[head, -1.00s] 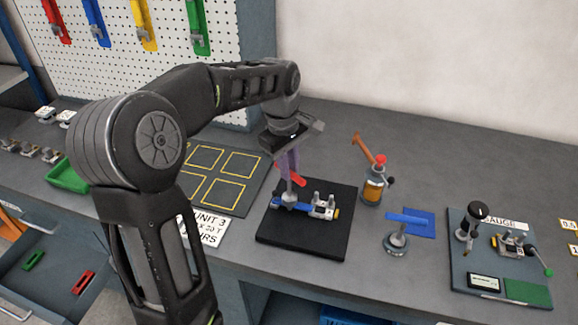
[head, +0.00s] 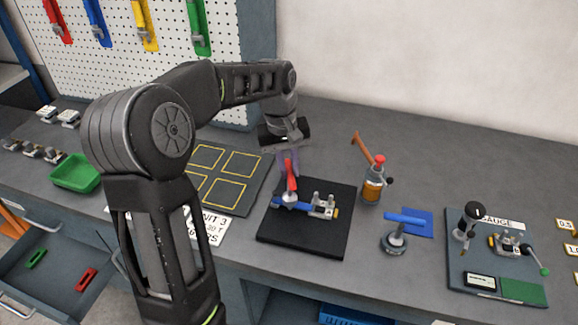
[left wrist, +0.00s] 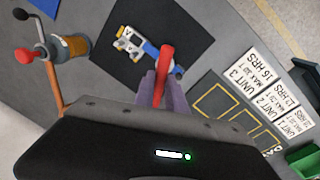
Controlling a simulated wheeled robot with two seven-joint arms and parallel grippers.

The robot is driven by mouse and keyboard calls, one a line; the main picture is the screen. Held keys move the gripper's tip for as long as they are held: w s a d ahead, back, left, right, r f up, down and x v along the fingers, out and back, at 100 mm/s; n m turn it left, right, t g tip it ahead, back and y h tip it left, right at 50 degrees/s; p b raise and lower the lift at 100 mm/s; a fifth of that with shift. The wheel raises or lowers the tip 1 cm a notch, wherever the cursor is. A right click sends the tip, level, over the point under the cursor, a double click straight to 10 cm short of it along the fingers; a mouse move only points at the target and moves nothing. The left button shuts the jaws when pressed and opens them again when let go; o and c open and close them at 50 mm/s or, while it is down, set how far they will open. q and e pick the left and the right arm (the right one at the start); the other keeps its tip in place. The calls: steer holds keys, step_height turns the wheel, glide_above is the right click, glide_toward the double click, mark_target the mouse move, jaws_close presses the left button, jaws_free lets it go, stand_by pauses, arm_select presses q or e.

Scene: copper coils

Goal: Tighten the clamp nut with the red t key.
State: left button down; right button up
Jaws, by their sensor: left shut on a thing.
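The red T key (head: 291,176) stands over the left part of the blue clamp fixture (head: 290,206) on the black mat (head: 322,238). My left gripper (head: 289,160) is shut on the red T key from behind. In the left wrist view the key's red bar (left wrist: 164,66) lies between the purple fingers, and the blue and silver clamp (left wrist: 136,46) is just beyond it. A silver collar shows at the key's foot, but the clamp nut is hidden there, so I cannot tell how they meet. My right gripper is out of view.
An amber oiler (head: 373,186) with an orange handle stands right of the mat. A yellow-marked mat and label cards lie left.

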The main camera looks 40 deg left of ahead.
arm_select(q)
steer(key=shift+r+m+p, duration=0.15)
steer(key=shift+m+p, duration=0.15)
steer(key=shift+m, duration=1.2)
steer(key=shift+m+g+p, duration=0.3)
steer(key=shift+m+p, duration=0.15)
steer(key=shift+m, duration=0.15)
steer(key=shift+w+m, duration=0.1)
steer(key=shift+m, duration=0.8)
